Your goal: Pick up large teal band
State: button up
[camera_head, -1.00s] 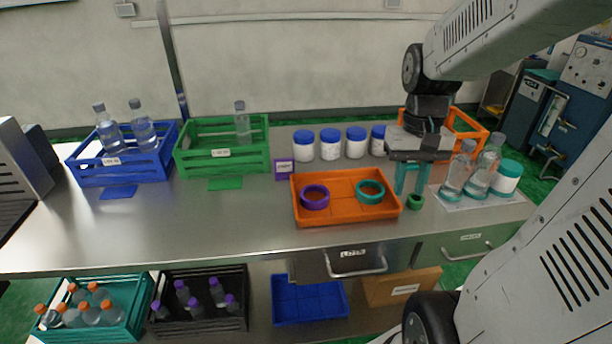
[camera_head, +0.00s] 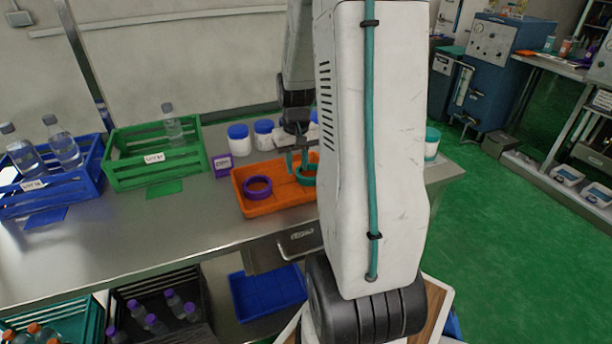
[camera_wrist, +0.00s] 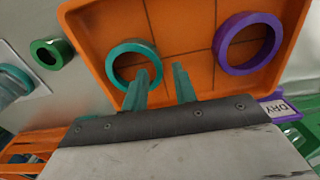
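The large teal band (camera_wrist: 115,62) lies flat in an orange tray (camera_wrist: 88,32), seen in the wrist view. In the head view the band (camera_head: 304,182) is partly hidden by my arm. My gripper (camera_wrist: 161,72) is open, its two teal fingers pointing down at the band. In the wrist view the left finger overlaps the ring's opening and the right finger shows just outside it, with the band's wall between them. I cannot tell how far above the tray the fingertips are. My gripper (camera_head: 297,167) also shows over the tray's right part in the head view.
A purple band (camera_head: 257,187) lies in the same tray, left of the teal one. A small green ring (camera_wrist: 46,54) stands outside the tray. White jars with blue lids (camera_head: 239,140) and a green crate (camera_head: 120,165) stand behind and left. Bare steel bench lies left of the tray.

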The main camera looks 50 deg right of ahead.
notch_tip(320, 180, down, 2)
jog(key=shift+w+a+f, duration=0.1)
jog(key=shift+f, duration=0.1)
grip_shut()
jog(key=shift+r, duration=0.2)
